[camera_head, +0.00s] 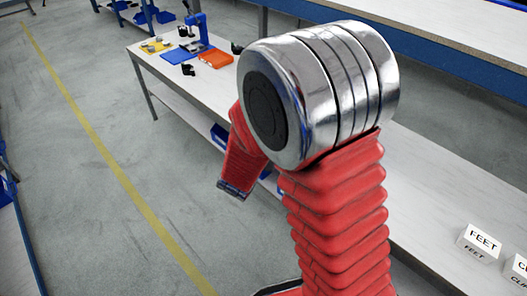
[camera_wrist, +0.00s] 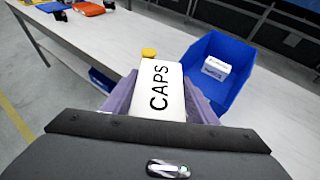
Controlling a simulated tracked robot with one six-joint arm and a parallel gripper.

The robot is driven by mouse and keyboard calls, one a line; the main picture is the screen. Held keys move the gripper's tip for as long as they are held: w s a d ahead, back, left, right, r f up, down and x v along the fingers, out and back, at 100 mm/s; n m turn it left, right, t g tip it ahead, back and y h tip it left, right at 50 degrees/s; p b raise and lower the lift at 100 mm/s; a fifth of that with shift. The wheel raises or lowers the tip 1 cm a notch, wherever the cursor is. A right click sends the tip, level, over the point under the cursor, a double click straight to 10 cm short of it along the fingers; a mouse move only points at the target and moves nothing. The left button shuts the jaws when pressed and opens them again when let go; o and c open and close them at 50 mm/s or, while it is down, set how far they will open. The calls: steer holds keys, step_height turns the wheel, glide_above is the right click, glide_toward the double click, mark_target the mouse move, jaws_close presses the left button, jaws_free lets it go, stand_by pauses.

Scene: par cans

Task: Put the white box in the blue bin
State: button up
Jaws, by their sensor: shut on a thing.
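A white box with "CAPS" in black letters (camera_wrist: 158,92) is between the purple-grey fingers of my gripper (camera_wrist: 160,100) in the wrist view. My gripper is shut on it. The blue bin (camera_wrist: 238,45) stands just to the right of and beyond the held box, on the pale table. Another small white box (camera_wrist: 215,68) with dark print lies inside the bin. The held box appears outside the bin, left of its near wall. In the head view my arm covers the middle of the table, and neither the fingers nor the held box can be made out.
A round yellow thing (camera_wrist: 149,53) sits on the table beyond the held box. A white "FEET" box (camera_head: 479,243) and another white box (camera_head: 516,270) stand on the table at lower right. Orange (camera_head: 215,58) and blue things lie at the table's far end.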

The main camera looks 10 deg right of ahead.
steer(key=r, duration=0.1)
steer(key=r+n+y, duration=0.1)
steer(key=shift+s+r+t+y, duration=0.2)
steer(key=shift+r+t+y, duration=0.1)
steer(key=shift+r+t, duration=0.1)
steer(key=shift+s+r+n+y, duration=0.25)
steer(key=shift+r+n+y, duration=0.15)
steer(key=shift+r+n, duration=0.15)
steer(key=shift+a, duration=0.1)
steer(key=shift+a, duration=0.1)
